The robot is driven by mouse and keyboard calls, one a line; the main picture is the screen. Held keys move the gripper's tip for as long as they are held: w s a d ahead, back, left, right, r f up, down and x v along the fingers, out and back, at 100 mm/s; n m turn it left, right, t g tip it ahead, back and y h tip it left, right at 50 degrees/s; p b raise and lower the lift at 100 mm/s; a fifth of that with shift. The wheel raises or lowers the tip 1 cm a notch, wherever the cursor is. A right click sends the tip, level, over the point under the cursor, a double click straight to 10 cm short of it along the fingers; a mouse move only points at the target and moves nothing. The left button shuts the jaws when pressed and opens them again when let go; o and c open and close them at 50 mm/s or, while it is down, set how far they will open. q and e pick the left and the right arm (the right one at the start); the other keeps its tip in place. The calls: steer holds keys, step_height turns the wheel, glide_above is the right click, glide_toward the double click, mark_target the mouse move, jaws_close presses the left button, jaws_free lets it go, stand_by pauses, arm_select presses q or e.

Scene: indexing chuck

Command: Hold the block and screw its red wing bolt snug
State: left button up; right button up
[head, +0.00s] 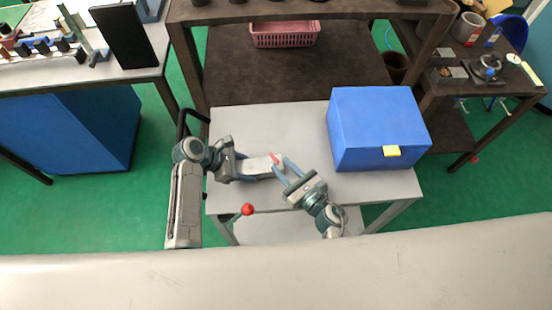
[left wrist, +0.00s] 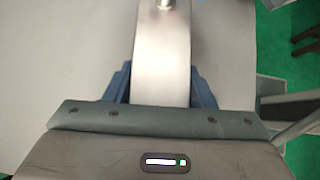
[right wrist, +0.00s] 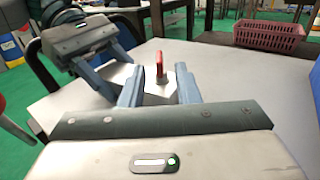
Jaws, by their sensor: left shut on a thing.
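The block (head: 256,166) is a pale metal bar on the white table. My left gripper (head: 242,167) is shut on the block's left part; in the left wrist view the block (left wrist: 162,65) runs between the two blue fingers. The red wing bolt (head: 275,158) stands at the block's right end. In the right wrist view the red wing (right wrist: 160,64) is upright on a metal collar. My right gripper (right wrist: 160,88) is open, its fingers on either side of the block's end and bolt, apart from the wing.
A blue box (head: 375,125) with a yellow tab stands on the right of the white table (head: 295,122). A pink basket (head: 285,34) sits on the dark bench behind. A red ball-like knob (head: 248,209) shows at the table's front edge. The table's back left is clear.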

steer(key=v, duration=0.7)
steer(key=shift+s+d, duration=0.1)
steer(key=shift+s, duration=0.15)
steer(key=shift+c, duration=0.2)
